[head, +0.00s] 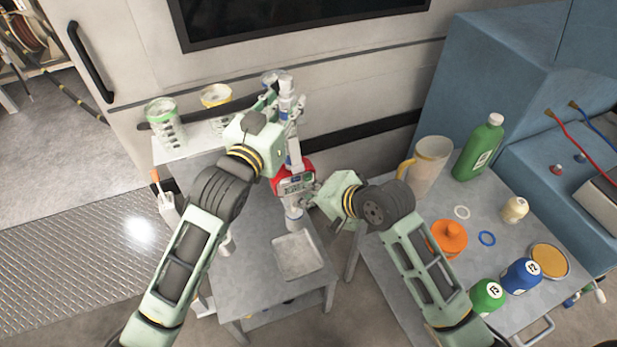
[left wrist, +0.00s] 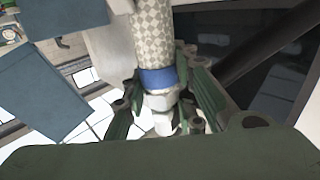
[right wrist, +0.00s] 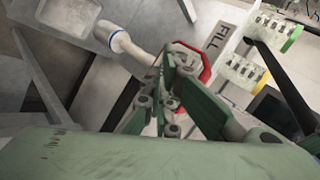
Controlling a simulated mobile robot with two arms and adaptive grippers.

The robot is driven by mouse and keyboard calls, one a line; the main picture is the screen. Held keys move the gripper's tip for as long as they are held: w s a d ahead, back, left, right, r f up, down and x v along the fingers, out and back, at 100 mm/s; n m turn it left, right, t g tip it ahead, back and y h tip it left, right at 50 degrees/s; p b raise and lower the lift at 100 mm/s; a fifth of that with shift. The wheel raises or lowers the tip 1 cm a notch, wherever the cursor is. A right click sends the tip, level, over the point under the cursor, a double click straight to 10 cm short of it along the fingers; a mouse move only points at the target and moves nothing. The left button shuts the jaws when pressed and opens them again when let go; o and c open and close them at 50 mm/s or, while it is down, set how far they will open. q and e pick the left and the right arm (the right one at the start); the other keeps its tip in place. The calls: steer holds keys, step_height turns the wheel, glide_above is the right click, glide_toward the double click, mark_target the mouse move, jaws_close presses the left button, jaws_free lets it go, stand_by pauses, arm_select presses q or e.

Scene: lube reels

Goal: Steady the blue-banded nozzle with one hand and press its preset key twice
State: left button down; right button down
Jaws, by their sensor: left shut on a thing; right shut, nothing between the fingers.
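The blue-banded nozzle (head: 293,150) stands upright in the head view, with a red-edged meter (head: 279,184) at mid-height. The meter has a small display and keys; I cannot tell which key is preset. In the left wrist view a blue band (left wrist: 158,78) circles it below a checkered hose. My left gripper (head: 272,102) is shut on the nozzle near its top. My right gripper (head: 311,194) is shut and empty, its tips close to the meter's right side. In the right wrist view the fingers cover most of the red meter (right wrist: 206,68); contact with a key is unclear.
A grey table (head: 253,268) with a shallow tray (head: 297,257) is below the nozzle. The right-hand table holds a pitcher (head: 428,165), a green bottle (head: 480,150), an orange container (head: 448,240) and small jugs.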

steer(key=s, duration=0.1)
steer(key=s+d, duration=0.1)
steer(key=s, duration=0.2)
steer(key=shift+s+d, duration=0.3)
steer(key=shift+s, duration=0.05)
stand_by(0.3)
arm_select(q)
steer(key=c, duration=1.3)
jaws_free()
steer(key=shift+c, duration=0.2)
steer(key=v, duration=1.2)
